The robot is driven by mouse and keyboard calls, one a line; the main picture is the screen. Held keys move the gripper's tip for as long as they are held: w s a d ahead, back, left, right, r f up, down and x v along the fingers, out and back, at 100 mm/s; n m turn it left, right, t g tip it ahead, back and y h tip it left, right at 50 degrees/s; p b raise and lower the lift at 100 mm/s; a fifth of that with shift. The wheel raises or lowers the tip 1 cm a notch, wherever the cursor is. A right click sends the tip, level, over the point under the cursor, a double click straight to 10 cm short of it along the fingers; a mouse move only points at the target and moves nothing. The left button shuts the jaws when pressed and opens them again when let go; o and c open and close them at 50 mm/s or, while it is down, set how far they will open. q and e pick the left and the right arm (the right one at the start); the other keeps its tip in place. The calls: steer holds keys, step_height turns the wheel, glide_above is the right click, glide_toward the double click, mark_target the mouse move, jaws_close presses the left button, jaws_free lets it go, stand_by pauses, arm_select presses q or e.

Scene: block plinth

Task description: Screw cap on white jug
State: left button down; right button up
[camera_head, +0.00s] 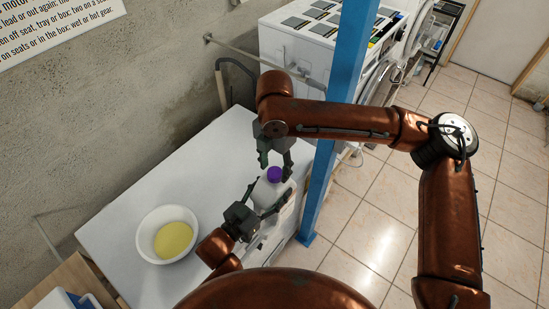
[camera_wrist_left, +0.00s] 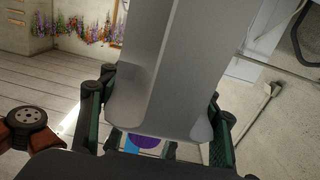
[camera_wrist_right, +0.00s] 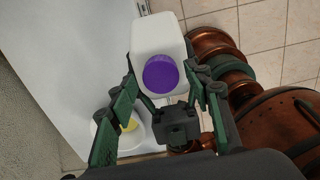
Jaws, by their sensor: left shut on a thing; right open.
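The white jug (camera_head: 268,193) stands at the right edge of the white table, with a purple cap (camera_head: 274,174) at its mouth. How tightly the cap sits cannot be told. The jug fills the left wrist view (camera_wrist_left: 165,60), with part of the cap (camera_wrist_left: 146,140) below it. My left gripper (camera_head: 261,201) is shut on the jug's body. My right gripper (camera_head: 275,168) is open, just above the cap, pointing down. In the right wrist view, its fingers are spread on either side of the cap (camera_wrist_right: 161,73), apparently without gripping it.
A white bowl (camera_head: 145,243) with something yellow inside stands on the table (camera_head: 200,165), left of the jug. A blue post (camera_head: 341,110) rises close to the table's right edge. White machines (camera_head: 300,45) stand behind. The table's middle is clear.

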steer(key=shift+f, duration=0.8)
steer(key=c, duration=1.2)
steer(key=m, duration=0.4)
steer(key=shift+m, duration=0.3)
steer(key=shift+c, duration=0.2)
steer(key=m, duration=0.3)
steer(key=shift+m, duration=0.3)
steer(key=o, duration=1.3)
